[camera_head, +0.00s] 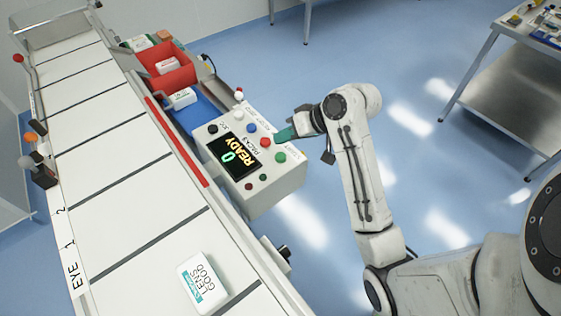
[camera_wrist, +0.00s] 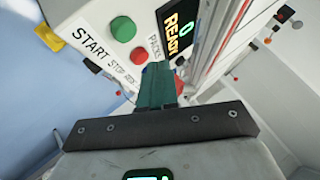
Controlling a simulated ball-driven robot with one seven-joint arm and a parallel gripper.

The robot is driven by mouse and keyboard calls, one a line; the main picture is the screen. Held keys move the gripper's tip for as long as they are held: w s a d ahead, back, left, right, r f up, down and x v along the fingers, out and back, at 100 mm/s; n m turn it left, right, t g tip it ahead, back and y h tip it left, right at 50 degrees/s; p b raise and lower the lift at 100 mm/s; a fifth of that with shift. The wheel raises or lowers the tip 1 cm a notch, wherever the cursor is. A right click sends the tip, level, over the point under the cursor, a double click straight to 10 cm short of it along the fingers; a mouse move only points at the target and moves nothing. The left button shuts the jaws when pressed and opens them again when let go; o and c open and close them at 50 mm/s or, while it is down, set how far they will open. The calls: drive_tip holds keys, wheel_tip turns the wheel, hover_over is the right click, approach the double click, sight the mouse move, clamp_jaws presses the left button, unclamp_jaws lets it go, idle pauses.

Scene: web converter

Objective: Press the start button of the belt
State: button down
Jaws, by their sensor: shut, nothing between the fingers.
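The control box (camera_head: 270,186) stands beside the belt, with a display reading "0 READY" (camera_head: 234,156). Its green button (camera_head: 279,157), also in the wrist view (camera_wrist: 123,29), has the word START beside it. A red button (camera_head: 265,142) sits next to it, in the wrist view (camera_wrist: 137,55) near the word STOP. My gripper (camera_head: 280,136) is shut and empty, its teal fingers at the box's right edge near the red button. In the wrist view the fingers (camera_wrist: 155,68) point toward the panel, below the red button. I cannot tell whether they touch the panel.
The white belt (camera_head: 145,225) carries a "LENS GOOD" pack (camera_head: 201,283). Blue (camera_head: 252,128), white and black buttons share the panel. A red bin (camera_head: 165,72) and a blue bin (camera_head: 200,112) stand behind the box.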

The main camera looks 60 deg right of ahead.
sight(284, 156)
drive_tip(key=shift+f+b, duration=0.6)
drive_tip(key=shift+f, duration=1.15)
drive_tip(key=shift+f, duration=0.1)
idle(0.6)
drive_tip(key=shift+f, duration=0.3)
